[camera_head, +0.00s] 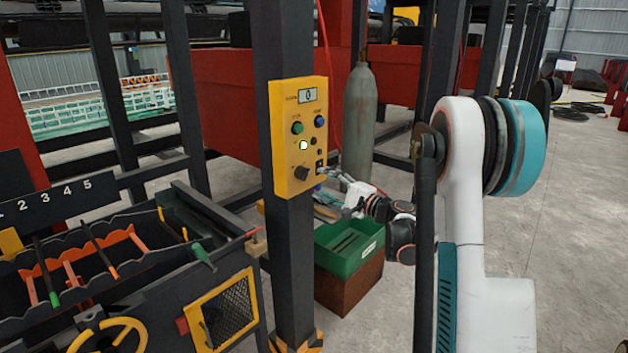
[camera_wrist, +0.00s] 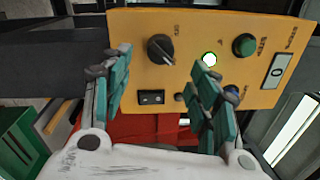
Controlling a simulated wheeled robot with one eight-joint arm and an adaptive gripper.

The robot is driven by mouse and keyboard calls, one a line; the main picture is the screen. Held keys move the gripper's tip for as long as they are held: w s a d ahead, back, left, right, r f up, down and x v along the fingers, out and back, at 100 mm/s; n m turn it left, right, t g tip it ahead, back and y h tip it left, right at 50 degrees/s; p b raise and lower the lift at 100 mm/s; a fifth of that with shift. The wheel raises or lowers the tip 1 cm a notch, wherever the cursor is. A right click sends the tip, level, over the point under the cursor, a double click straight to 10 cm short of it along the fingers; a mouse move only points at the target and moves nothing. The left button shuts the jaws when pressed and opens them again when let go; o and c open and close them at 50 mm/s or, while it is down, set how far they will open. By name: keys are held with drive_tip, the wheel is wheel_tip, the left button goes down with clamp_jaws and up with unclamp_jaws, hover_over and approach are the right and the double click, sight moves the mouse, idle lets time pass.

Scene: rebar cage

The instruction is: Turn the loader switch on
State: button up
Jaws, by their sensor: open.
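A yellow control panel (camera_head: 284,150) is mounted on a dark post. It carries a black rotary knob (camera_head: 302,173), a small black rocker switch (camera_head: 320,165), a green button (camera_head: 297,128), a blue button (camera_head: 320,121) and a lit lamp (camera_head: 304,146). The labels are too small to tell which control is the loader switch. In the wrist view, my gripper (camera_wrist: 162,72) is open and empty in front of the panel. The knob (camera_wrist: 160,48) and the rocker switch (camera_wrist: 151,97) show between its fingers. Whether the fingertips touch the panel, I cannot tell. The rocker's position is unclear.
The panel's display (camera_head: 307,96) reads 0. A green bin (camera_head: 345,262) on a brown box stands below my gripper. A grey gas cylinder (camera_head: 358,125) stands behind. A rack with numbered slots (camera_head: 45,197) is at the left. Open floor lies at the right.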

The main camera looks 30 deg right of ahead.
drive_tip(key=shift+v, duration=2.25)
